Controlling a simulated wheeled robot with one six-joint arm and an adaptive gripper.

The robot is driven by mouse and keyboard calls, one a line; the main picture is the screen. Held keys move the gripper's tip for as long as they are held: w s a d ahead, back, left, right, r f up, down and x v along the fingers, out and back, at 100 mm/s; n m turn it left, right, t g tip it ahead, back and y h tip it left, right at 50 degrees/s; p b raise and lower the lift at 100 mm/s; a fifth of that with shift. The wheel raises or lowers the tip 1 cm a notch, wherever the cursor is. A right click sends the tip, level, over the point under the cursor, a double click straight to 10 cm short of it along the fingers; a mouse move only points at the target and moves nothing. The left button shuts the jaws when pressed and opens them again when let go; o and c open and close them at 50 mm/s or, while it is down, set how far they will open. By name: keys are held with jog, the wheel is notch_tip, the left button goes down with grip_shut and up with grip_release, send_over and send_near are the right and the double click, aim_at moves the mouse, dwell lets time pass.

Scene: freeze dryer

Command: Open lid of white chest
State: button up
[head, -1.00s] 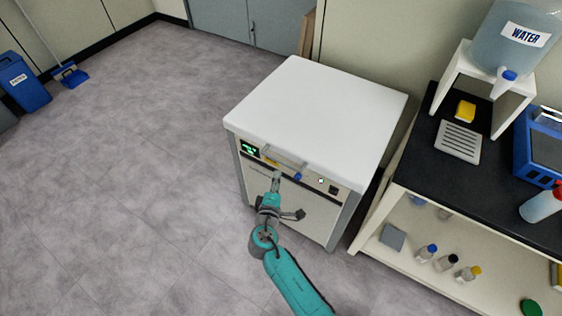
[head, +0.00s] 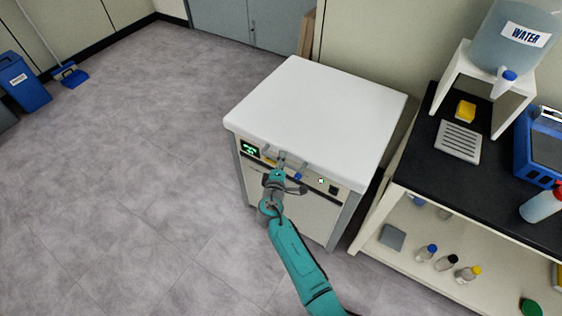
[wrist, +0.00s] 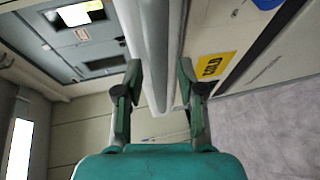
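The white chest (head: 320,110) stands against the wall with its flat white lid shut. A handle bar (head: 300,169) runs along the lid's front edge, above the front panel. My gripper (head: 281,158) is at the left part of this handle, reaching up from the front. In the wrist view, the two fingers of my gripper (wrist: 160,82) are spread, one on each side of a pale bar (wrist: 157,40) that looks like the handle. The fingers look open; firm contact does not show. My gripper hides part of the handle and front panel in the head view.
A yellow label (wrist: 214,66) is beside the right finger. A black-topped bench (head: 420,170) stands close on the right.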

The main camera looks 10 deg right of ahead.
grip_shut()
